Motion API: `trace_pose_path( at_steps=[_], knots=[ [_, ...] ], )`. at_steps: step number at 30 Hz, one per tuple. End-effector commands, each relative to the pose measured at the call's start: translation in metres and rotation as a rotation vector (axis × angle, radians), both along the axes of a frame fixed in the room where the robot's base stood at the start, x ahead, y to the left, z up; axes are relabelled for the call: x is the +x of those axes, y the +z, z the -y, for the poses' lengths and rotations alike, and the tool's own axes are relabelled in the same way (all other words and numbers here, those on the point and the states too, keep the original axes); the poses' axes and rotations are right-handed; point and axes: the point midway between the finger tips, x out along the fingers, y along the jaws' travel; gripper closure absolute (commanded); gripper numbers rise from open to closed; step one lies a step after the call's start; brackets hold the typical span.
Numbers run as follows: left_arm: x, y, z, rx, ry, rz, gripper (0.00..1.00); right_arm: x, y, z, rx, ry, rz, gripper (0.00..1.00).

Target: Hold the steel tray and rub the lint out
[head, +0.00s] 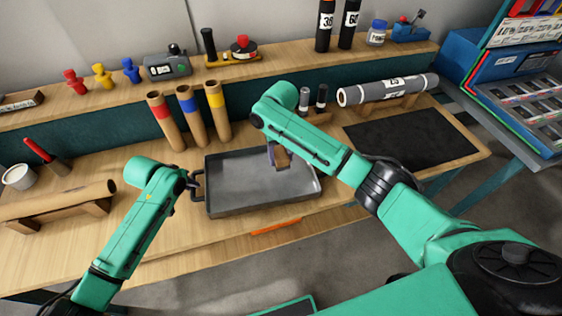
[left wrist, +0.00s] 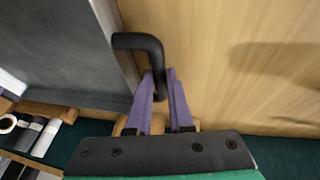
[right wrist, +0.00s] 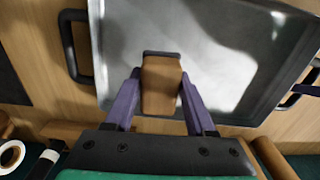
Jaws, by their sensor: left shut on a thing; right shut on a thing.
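The steel tray (head: 235,183) lies on the bench, a shallow grey pan with a dark handle at each end. My left gripper (head: 193,184) is shut on the handle at its left end; the left wrist view shows the purple fingers around the black handle (left wrist: 153,48). My right gripper (head: 276,156) is shut on a brown block (right wrist: 161,85) with a dark edge, held over the tray's inside; I cannot tell if it touches the floor. The other handle (right wrist: 74,45) is free and hidden behind my right arm in the head view. I cannot make out lint; pale streaks show inside.
Cardboard tubes with red, blue and yellow bands (head: 188,115) stand behind the tray. A brown roll (head: 60,200) lies on a stand at left, a grey roll (head: 385,90) at back right. A black mat (head: 410,138) is at right. An orange strip (head: 276,226) lies at the front edge.

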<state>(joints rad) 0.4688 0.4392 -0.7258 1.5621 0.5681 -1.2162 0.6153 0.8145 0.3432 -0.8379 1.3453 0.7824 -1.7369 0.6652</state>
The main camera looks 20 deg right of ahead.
Motion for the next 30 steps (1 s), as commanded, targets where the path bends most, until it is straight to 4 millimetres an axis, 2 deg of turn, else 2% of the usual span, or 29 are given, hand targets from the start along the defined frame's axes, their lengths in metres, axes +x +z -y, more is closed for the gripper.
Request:
trace_pose_path(
  at_steps=[4,9,23,24,26,27,30],
  knots=[
    [0.000,0.000,0.000,0.000,0.000,0.000,1.00,0.001,0.014,0.000,0.002,0.000,0.002,1.00],
    [0.000,0.000,0.000,0.000,0.000,0.000,1.00,0.000,0.022,0.000,0.000,0.000,0.000,1.00],
    [0.000,0.000,0.000,0.001,0.000,-0.001,1.00,0.000,0.023,0.000,0.001,0.000,0.001,1.00],
    [0.000,0.000,0.000,0.001,0.000,-0.001,0.73,0.000,0.023,0.000,0.001,0.000,0.001,1.00],
    [0.000,0.000,0.000,0.001,0.000,-0.001,0.50,0.000,0.023,0.000,0.001,0.000,0.001,1.00],
    [0.000,0.000,0.000,0.001,0.000,-0.001,0.46,0.000,0.023,0.000,0.001,0.000,0.001,1.00],
    [0.000,0.000,0.000,0.001,0.000,-0.001,0.46,0.000,0.023,0.000,0.001,0.000,0.001,1.00]
  ],
)
